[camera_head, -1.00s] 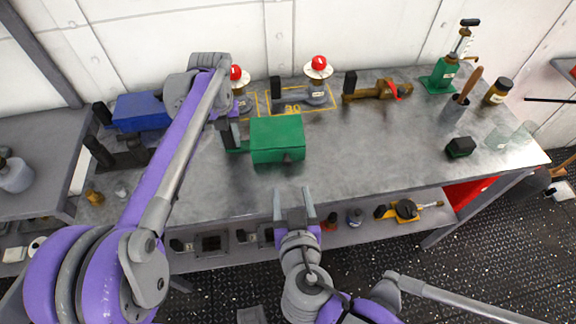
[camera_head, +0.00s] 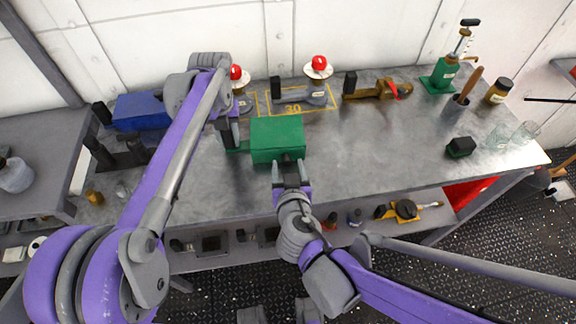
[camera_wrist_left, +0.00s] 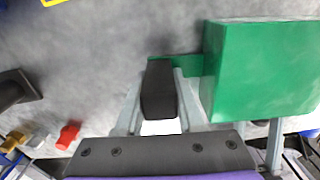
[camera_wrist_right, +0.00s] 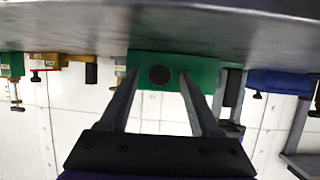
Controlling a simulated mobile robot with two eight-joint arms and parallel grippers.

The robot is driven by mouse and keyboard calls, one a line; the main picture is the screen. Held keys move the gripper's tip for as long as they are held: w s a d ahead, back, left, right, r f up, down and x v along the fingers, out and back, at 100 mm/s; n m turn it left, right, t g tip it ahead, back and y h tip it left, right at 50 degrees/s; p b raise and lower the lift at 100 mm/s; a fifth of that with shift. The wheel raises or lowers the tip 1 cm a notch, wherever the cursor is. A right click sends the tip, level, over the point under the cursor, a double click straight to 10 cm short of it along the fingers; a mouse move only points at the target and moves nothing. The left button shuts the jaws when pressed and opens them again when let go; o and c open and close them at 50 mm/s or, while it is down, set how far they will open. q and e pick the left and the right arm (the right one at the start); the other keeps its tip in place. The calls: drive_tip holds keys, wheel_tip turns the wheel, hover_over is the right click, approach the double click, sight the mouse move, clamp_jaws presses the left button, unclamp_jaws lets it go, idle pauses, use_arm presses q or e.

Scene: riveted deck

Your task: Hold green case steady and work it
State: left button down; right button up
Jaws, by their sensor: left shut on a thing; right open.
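The green case (camera_head: 277,140) is a box on the grey workbench, with a black upright handle (camera_wrist_left: 158,92) on a green tab at its left side. My left gripper (camera_head: 229,128) is shut on that handle; in the left wrist view its fingers lie on both sides of it. My right gripper (camera_head: 291,170) is open in front of the case. In the right wrist view a dark round knob (camera_wrist_right: 160,75) on the case front shows between its fingertips (camera_wrist_right: 158,78). I cannot tell whether they touch the case.
A blue box (camera_head: 140,112) sits to the left. Behind the case are red-topped devices (camera_head: 318,80) inside yellow markings. A brown tool (camera_head: 380,90), green jack (camera_head: 440,80), black-and-green block (camera_head: 460,147) and glasses (camera_head: 526,131) stand to the right. The bench middle right is clear.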

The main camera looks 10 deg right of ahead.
clamp_jaws()
idle(0.3)
idle(1.2)
